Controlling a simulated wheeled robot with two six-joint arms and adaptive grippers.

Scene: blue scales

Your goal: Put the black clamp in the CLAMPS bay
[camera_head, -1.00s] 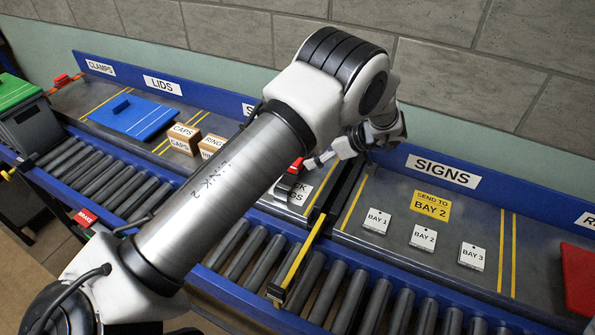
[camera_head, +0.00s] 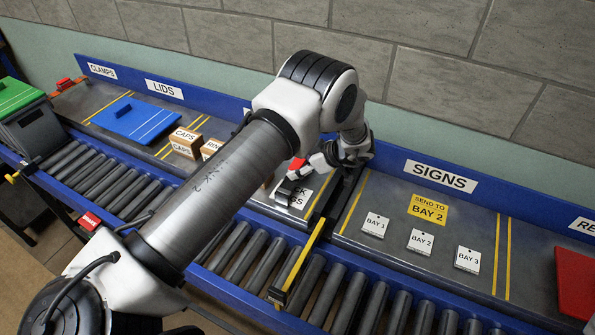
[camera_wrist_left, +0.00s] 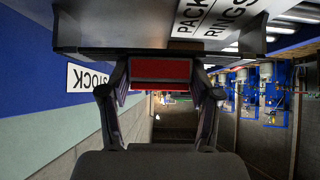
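A small dark item with a red top (camera_head: 298,163) lies on the deck by the PACK RINGS label. It may be the black clamp, but its shape is mostly hidden by my gripper. My left gripper (camera_head: 302,178) is low over the deck beside it. In the left wrist view the two fingers (camera_wrist_left: 160,78) stand wide apart on either side of a red block face (camera_wrist_left: 160,72); firm contact is not clear. The CLAMPS bay, with its sign (camera_head: 102,71), is at the far left, with a red-orange item (camera_head: 65,84) in it. My right gripper is not in view.
A blue lid (camera_head: 135,121) and small boxes (camera_head: 186,141) lie between the CLAMPS sign and my gripper. Bay tags (camera_head: 421,241) are farther right. Rollers (camera_head: 230,248) run along the front.

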